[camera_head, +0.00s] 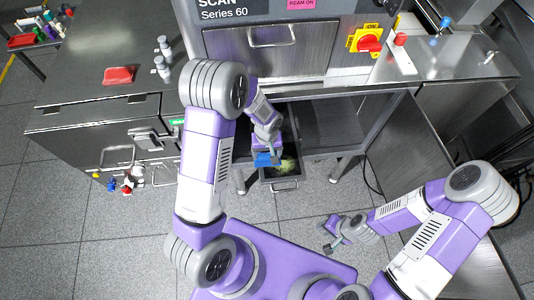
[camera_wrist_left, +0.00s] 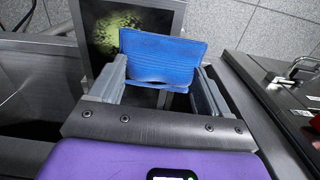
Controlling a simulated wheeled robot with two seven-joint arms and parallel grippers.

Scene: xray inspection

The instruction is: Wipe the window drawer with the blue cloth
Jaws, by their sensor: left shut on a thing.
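The blue cloth (camera_head: 265,159) is held between the fingers of my left gripper (camera_head: 267,153). In the left wrist view the cloth (camera_wrist_left: 162,60) spans the gap between the two fingers of the left gripper (camera_wrist_left: 160,83). The window drawer (camera_head: 285,184) is pulled out below the machine, with a yellow-green smudge on its dark panel. The smudge (camera_wrist_left: 117,30) shows beyond the cloth in the left wrist view. The cloth overlaps the drawer in both views; I cannot tell whether it touches. My right gripper (camera_head: 331,236) hangs low over the floor, too small to read its jaws.
The scanner front (camera_head: 265,50) stands above the drawer, with a red and yellow switch (camera_head: 366,41). A table leg (camera_head: 340,169) stands right of the drawer. A metal cabinet (camera_head: 100,130) is at left, with small figures (camera_head: 130,180) beside it. Floor in front is clear.

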